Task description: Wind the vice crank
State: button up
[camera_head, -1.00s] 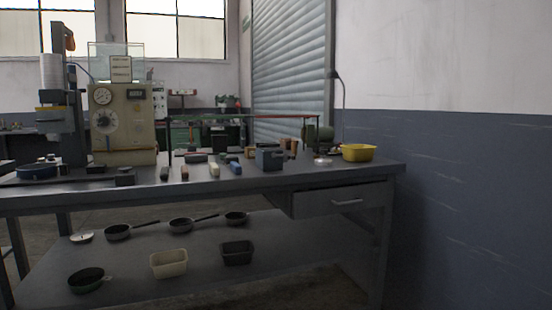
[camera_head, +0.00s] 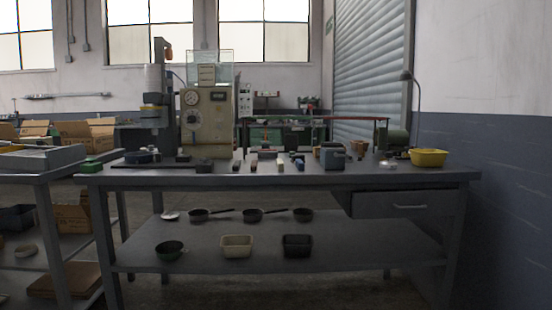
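No vice crank can be made out for sure. A small blue-grey block-shaped thing (camera_head: 333,158), perhaps a vice, stands on the grey workbench (camera_head: 300,181) right of its middle. It is too small to tell whether it bears a crank. A row of small tools and blocks (camera_head: 281,165) lies to its left. My gripper is not in view.
A beige machine with dials (camera_head: 209,125) stands on the bench's left, a yellow bin (camera_head: 428,158) on its right. Pans and bins, among them a cream bin (camera_head: 237,246), sit on the lower shelf. Another table (camera_head: 38,170) stands at left. A wall (camera_head: 515,200) bounds the right.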

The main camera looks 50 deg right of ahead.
aim_at(336, 155)
jog(key=u, duration=1.35)
jog(key=k, duration=1.7)
jog(key=z, duration=2.45)
jog(key=k, duration=0.45)
jog(key=u, duration=0.9)
jog(key=i, duration=1.5)
jog(key=z, duration=0.55)
